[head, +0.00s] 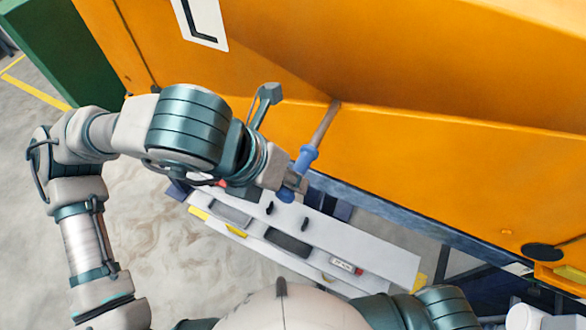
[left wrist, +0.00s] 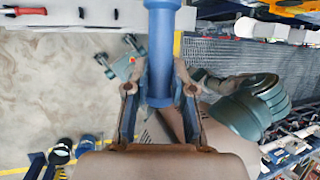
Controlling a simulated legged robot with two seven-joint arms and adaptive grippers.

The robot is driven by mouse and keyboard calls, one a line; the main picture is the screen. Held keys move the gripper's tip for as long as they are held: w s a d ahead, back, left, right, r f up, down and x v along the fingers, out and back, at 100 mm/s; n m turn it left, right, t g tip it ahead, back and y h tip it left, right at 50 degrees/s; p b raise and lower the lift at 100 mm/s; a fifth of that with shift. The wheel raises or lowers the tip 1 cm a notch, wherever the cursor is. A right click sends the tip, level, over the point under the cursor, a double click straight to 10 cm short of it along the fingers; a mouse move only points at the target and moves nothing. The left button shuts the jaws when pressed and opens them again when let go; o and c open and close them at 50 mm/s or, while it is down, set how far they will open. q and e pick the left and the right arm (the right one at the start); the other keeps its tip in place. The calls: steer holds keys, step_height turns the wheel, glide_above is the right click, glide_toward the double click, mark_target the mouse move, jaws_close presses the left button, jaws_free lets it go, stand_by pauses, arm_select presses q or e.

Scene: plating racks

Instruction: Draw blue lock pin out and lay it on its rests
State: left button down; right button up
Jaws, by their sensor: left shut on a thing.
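The blue lock pin (head: 306,158) has a blue collared handle and a long tan-grey shaft. The shaft slants up to the orange housing (head: 400,140) and its far end meets it at a crease; I cannot tell how deep it sits. My left gripper (head: 292,184) is shut on the blue handle, whose end shows below the fingers. In the left wrist view the blue handle (left wrist: 161,50) lies between the two fingers (left wrist: 160,98). Two small black uprights, perhaps the rests (head: 270,208), stand on the pale shelf (head: 375,262) below the gripper. My right gripper is out of view.
A dark blue rail (head: 385,215) runs under the housing, close to the gripper. A grey bracket (head: 266,98) rises beside my left wrist. Open floor (head: 150,230) lies left of the shelf.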

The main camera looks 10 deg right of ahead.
arm_select(q)
steer(key=shift+s+a+b, duration=0.4)
steer(key=shift+s+a, duration=0.35)
steer(key=shift+s, duration=0.35)
steer(key=c, duration=0.9)
jaws_free()
steer(key=v, duration=1.2)
